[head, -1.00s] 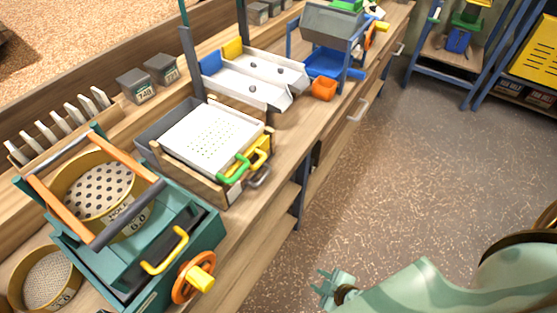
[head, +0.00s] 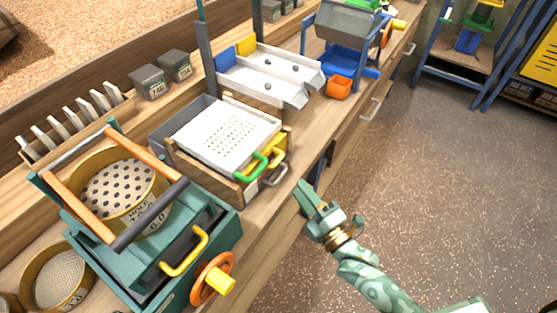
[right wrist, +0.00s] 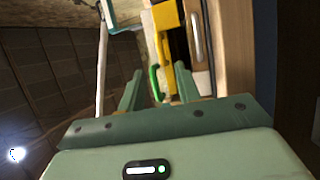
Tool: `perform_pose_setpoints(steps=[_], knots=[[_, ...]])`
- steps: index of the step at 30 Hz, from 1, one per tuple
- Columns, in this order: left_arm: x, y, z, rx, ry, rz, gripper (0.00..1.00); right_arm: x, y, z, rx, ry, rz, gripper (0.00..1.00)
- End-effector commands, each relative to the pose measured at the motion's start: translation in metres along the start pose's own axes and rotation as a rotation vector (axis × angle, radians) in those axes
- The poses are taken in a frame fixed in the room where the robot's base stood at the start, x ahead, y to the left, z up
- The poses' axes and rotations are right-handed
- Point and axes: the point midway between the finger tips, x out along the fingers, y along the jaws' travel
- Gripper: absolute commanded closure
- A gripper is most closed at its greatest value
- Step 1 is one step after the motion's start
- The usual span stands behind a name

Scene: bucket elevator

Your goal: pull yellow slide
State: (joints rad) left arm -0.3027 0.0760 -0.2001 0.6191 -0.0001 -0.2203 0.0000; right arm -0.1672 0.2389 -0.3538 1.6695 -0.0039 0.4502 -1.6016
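The wooden box (head: 215,175) on the bench holds stacked slides. A white perforated tray (head: 228,135) with a green handle (head: 254,166) is on top. The yellow slide (head: 280,143) shows just below it at the box's right end, with its yellow handle. A grey handle (head: 274,176) sits lower. In the right wrist view the yellow slide (right wrist: 166,18) and green handle (right wrist: 154,82) lie ahead of the fingers. My right gripper (head: 322,207) is open and empty, off the bench's front edge, apart from the handles; its fingers (right wrist: 158,85) are spread. My left gripper is not in view.
A teal machine (head: 150,262) with another yellow handle (head: 185,252) and an orange crank wheel (head: 211,280) stands at front left. The floor (head: 430,190) on the right is clear.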

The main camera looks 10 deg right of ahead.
Motion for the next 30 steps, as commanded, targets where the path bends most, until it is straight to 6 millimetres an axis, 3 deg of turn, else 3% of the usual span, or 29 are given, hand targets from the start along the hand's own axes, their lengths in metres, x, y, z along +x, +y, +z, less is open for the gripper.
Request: perform_pose_setpoints(steps=[6,12,18,26,30], knots=[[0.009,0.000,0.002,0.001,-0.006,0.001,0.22,0.057,-0.001,0.000,0.001,0.001,0.002,0.67],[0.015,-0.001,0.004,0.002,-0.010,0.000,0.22,0.092,-0.002,0.000,0.001,0.000,-0.001,0.67],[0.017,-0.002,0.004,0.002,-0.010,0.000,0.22,0.107,-0.001,0.000,0.001,0.000,-0.002,0.67],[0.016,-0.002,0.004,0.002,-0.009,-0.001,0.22,0.108,-0.001,0.000,0.001,0.000,-0.002,0.67],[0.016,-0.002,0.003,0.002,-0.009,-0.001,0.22,0.107,-0.001,0.000,0.002,0.000,-0.001,1.00]])
